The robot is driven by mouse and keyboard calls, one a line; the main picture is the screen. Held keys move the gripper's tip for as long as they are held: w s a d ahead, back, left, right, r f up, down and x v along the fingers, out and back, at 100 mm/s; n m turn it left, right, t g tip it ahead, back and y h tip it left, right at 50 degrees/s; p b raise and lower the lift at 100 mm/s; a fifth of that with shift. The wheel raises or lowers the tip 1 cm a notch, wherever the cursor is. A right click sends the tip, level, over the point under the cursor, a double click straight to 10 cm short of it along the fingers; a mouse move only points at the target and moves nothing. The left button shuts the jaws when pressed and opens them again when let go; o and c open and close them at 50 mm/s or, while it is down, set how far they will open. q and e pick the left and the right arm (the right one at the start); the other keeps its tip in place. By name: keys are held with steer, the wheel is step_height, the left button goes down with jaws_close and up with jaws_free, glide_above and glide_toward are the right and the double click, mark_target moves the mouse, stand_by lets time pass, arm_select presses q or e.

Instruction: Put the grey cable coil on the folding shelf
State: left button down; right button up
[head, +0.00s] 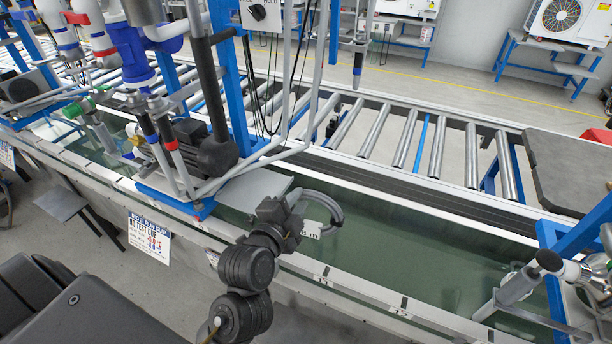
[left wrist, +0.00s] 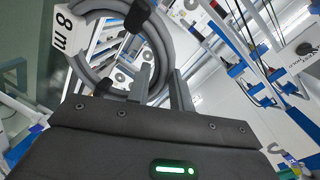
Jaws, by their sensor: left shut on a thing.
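The grey cable coil (head: 335,211) is a thick ring with a white tag. My left gripper (head: 296,213) is shut on its near side and holds it above the water tank. In the left wrist view the coil (left wrist: 161,48) passes at the fingertips (left wrist: 160,82), with black ties and a tag reading "8 m". A light grey flat plate (head: 258,187) beside the pump stand, left of the coil, looks like the folding shelf, but I cannot be sure. Its near right part lies close to my gripper in the picture. My right gripper is not in view.
A pump stand (head: 200,155) with pipes and hanging cables rises at the left. A roller conveyor (head: 400,140) lies behind. A dark board (head: 572,168) and pipework (head: 520,285) stand at the right.

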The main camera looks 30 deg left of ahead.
arm_select(q)
steer(key=shift+w+d, duration=0.25)
steer(key=shift+w, duration=0.15)
steer(key=shift+w+r, duration=0.15)
steer(key=w+a+r+n+y+b, duration=0.1)
steer(key=w+a+r+n+y, duration=0.15)
steer(key=a, duration=0.45)
steer(key=w+a+r+n+y+b, duration=0.15)
steer(key=w+a, duration=0.25)
steer(key=a, duration=0.4)
steer(key=w+a+f+p, duration=0.3)
steer(key=w+a+f, duration=0.3)
steer(key=a+f, duration=0.6)
steer(key=shift+f+m+g+y, duration=0.3)
steer(key=shift+f+m, duration=0.1)
steer(key=shift+f, duration=0.2)
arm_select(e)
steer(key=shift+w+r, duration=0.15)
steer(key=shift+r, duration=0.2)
arm_select(q)
steer(key=shift+a+f, duration=0.1)
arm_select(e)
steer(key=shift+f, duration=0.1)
